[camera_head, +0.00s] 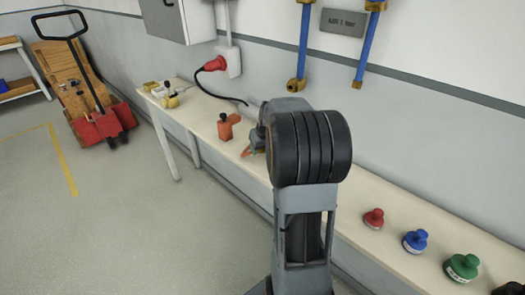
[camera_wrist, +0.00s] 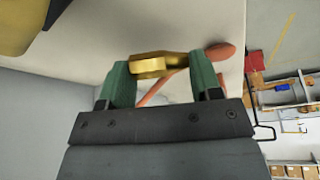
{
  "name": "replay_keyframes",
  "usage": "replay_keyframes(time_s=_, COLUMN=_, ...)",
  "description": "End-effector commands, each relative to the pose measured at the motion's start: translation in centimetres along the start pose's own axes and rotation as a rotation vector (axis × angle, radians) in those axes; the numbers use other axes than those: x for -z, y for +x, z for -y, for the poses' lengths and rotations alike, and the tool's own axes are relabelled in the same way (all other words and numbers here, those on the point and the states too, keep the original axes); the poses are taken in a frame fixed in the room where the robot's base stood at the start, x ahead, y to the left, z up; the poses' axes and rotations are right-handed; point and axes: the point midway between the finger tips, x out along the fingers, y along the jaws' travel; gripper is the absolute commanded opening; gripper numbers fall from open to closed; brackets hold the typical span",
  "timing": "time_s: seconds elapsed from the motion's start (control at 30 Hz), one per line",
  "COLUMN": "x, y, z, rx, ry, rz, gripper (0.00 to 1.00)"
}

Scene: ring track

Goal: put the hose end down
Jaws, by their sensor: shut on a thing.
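My gripper (camera_wrist: 161,80) has two green fingers shut on a brass fitting, the hose end (camera_wrist: 152,67), in the wrist view. The fitting lies across between the fingertips. In the head view my gripper (camera_head: 257,142) is low over the bench, mostly hidden behind my own arm, and I cannot make out the brass piece there. An orange piece (camera_head: 247,152) shows beside the gripper, and orange shapes (camera_wrist: 220,52) show behind the fitting in the wrist view. I cannot tell whether the fitting touches the bench or the orange piece.
The pale bench (camera_head: 345,210) runs along the wall. An orange block with a black knob (camera_head: 225,127) stands left of my gripper. Red (camera_head: 373,219), blue (camera_head: 415,241) and green (camera_head: 461,267) knobbed pieces stand right. Blue hoses (camera_head: 303,40) hang above. A pallet truck (camera_head: 98,120) stands far left.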

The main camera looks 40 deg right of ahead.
Motion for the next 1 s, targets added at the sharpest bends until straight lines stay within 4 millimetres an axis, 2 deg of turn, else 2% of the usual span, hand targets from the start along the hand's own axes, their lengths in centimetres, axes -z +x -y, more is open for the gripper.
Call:
replay_keyframes(time_s=0.1, x=-0.55, y=1.22, z=0.02, rx=0.0, ry=0.0, rz=0.0, gripper=0.35)
replay_keyframes(time_s=0.5, x=-0.71, y=1.66, z=0.02, rx=-0.001, ry=0.0, rz=-0.001, gripper=0.35)
replay_keyframes(time_s=0.53, x=-0.65, y=1.52, z=0.02, rx=-0.001, ry=0.0, rz=-0.001, gripper=0.61)
replay_keyframes(time_s=0.6, x=-0.64, y=1.49, z=0.02, rx=-0.001, ry=0.0, rz=-0.001, gripper=0.68)
replay_keyframes(time_s=0.77, x=-0.65, y=1.48, z=0.02, rx=-0.001, ry=0.0, rz=-0.001, gripper=0.83)
replay_keyframes(time_s=1.0, x=-0.61, y=1.4, z=0.02, rx=-0.001, ry=0.0, rz=-0.001, gripper=0.84)
